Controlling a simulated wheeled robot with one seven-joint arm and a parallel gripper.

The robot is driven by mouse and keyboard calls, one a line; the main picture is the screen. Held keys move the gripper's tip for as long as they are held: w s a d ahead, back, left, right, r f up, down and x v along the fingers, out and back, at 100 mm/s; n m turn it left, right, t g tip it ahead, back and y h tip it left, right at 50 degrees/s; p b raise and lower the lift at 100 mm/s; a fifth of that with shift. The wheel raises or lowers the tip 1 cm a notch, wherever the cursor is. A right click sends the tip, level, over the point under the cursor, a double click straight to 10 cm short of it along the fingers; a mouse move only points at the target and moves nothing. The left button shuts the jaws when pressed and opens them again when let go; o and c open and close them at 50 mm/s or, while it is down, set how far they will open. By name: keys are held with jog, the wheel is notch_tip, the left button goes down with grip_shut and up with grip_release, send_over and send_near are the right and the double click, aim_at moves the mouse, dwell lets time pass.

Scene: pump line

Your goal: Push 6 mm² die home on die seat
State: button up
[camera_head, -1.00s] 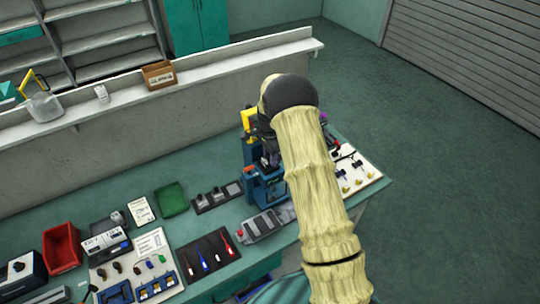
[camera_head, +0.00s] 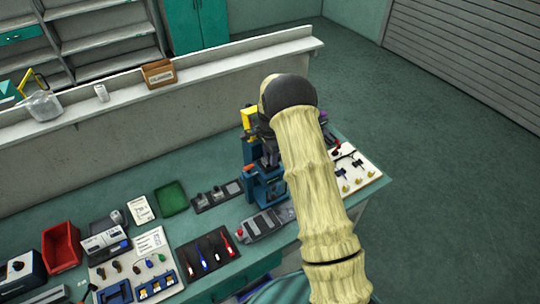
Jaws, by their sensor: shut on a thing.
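My arm (camera_head: 315,190) reaches out over the far right part of the bench, and its dark rounded wrist (camera_head: 289,91) is above the blue press (camera_head: 266,187). My gripper is hidden behind my own wrist and forearm, so its jaws and anything between them do not show. The press has a yellow upper part (camera_head: 248,117). Its right side and working area are mostly covered by my arm. The 6 mm² die and the die seat cannot be made out, nor whether they touch.
A white board (camera_head: 370,178) with small brass-coloured parts lies right of the press. Left of it are a grey device with a red knob (camera_head: 264,224), a dark tool mat (camera_head: 224,262), a green tray (camera_head: 172,198) and a red bin (camera_head: 62,245). A low wall stands behind the bench.

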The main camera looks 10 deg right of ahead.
jog(key=shift+f, duration=0.25)
dwell(0.6)
jog(key=o, duration=1.4)
jog(key=shift+w+a, duration=0.1)
jog(key=shift+r, duration=0.1)
jog(key=shift+r+p, duration=0.3)
jog(key=shift+r, duration=0.35)
jog(key=shift+r+p, duration=1.8)
jog(key=shift+r, duration=1.25)
jog(key=shift+c, duration=0.4)
